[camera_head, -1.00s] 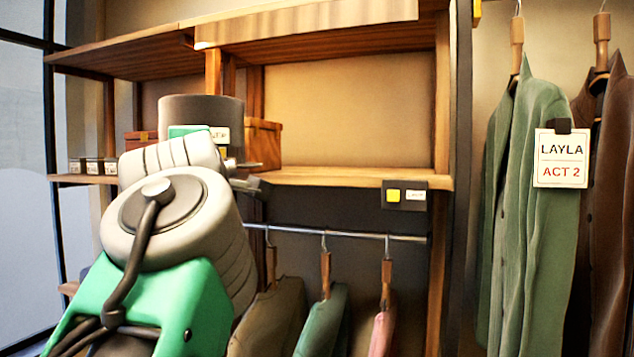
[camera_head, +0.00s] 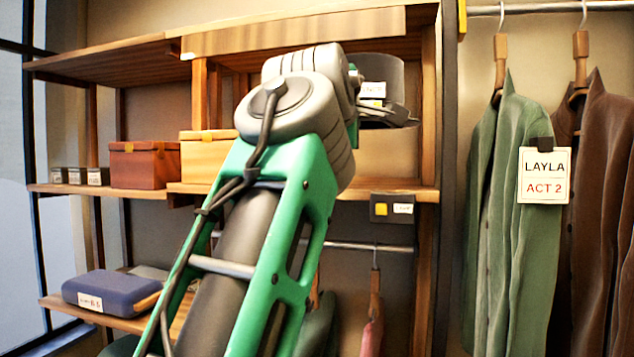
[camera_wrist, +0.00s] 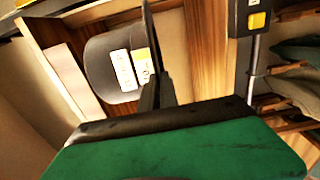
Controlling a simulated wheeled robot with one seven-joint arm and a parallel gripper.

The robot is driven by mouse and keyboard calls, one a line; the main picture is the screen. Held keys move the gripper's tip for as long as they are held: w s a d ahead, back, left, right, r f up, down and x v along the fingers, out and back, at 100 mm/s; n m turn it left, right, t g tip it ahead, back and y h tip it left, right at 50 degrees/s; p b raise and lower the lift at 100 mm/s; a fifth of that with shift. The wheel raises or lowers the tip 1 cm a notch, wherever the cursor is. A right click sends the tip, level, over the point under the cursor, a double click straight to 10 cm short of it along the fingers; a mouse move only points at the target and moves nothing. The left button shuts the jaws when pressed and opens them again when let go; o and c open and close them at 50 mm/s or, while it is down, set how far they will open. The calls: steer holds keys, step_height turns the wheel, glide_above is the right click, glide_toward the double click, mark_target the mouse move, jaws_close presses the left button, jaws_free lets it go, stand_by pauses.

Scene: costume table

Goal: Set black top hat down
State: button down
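The black top hat (camera_head: 384,78) shows as a dark grey crown with a thin brim below, in the right upper bay of the wooden shelf in the head view. It is upright and above the shelf board (camera_head: 395,190), with a visible gap under the brim. My gripper (camera_wrist: 155,92) appears shut on the brim at the hat's side; its fingertips are largely hidden by my arm in the head view. In the wrist view the crown (camera_wrist: 108,68) lies left of the fingers and carries a white and a yellow-white label.
A red-brown box (camera_head: 145,167) and a light wooden box (camera_head: 207,158) stand left on the shelf. A tag with a yellow square (camera_head: 391,208) hangs on the shelf's front edge. Shelf uprights flank the bay. Clothes hang at the right.

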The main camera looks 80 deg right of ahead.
steer(key=w+d+f+p, duration=0.1)
steer(key=w+d+f, duration=0.5)
steer(key=w+f, duration=0.6)
steer(key=shift+f, duration=0.35)
steer(key=shift+w+d+f, duration=0.1)
steer(key=shift+d, duration=0.05)
steer(key=c, duration=2.1)
jaws_free()
steer(key=shift+f, duration=0.1)
steer(key=o, duration=0.5)
